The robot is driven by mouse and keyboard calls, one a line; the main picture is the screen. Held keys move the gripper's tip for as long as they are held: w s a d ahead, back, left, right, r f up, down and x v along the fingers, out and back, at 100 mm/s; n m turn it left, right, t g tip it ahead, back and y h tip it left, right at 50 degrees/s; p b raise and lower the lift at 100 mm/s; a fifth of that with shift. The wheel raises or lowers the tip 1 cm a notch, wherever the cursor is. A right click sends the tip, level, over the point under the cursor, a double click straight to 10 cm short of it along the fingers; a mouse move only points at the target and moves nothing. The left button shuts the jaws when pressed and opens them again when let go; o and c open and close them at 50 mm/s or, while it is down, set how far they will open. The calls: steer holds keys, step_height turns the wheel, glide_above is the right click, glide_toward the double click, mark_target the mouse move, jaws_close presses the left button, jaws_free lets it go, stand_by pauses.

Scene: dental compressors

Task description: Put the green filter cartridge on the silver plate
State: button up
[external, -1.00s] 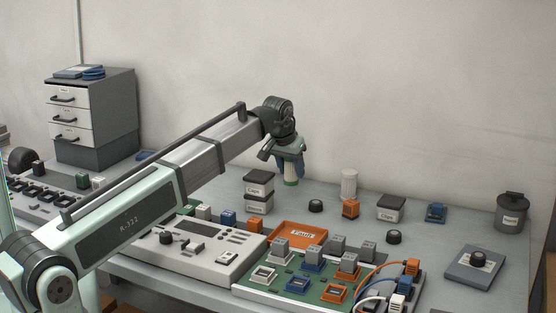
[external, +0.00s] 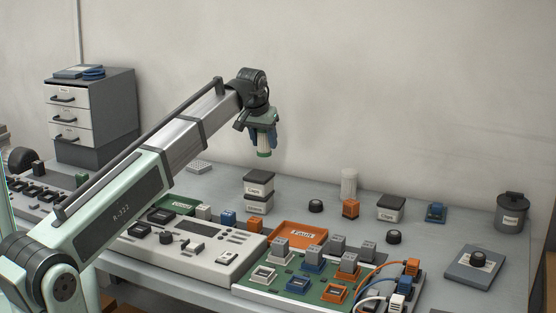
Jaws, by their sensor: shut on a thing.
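My gripper (external: 262,132) is shut on the green filter cartridge (external: 264,152), a pale cylinder with a green end pointing down. It hangs upright in the air above the back of the bench, clear of the surface. Part of it is hidden by the fingers. A small silver-grey plate (external: 198,167) with a dotted surface lies flat on the bench near the wall, to the left of and below my gripper in the picture. Nothing shows on it.
Stacked black-lided boxes (external: 258,185) stand right of the plate. A green tray (external: 175,205), an orange tray (external: 299,234) and a control panel (external: 190,243) lie in front. A pale cylinder (external: 349,183) stands farther right. A drawer cabinet (external: 92,115) stands at left.

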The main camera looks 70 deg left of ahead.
steer(key=s+a+r+n+g, duration=0.15)
steer(key=s+a+n, duration=0.25)
steer(key=s+a, duration=1.35)
glide_above(200, 162)
steer(key=s+d, duration=0.1)
steer(key=d, duration=0.1)
steer(key=shift+y, duration=0.4)
step_height(200, 162, down, 10)
steer(key=shift+r, duration=0.15)
steer(key=o, duration=1.1)
steer(key=v, duration=1.2)
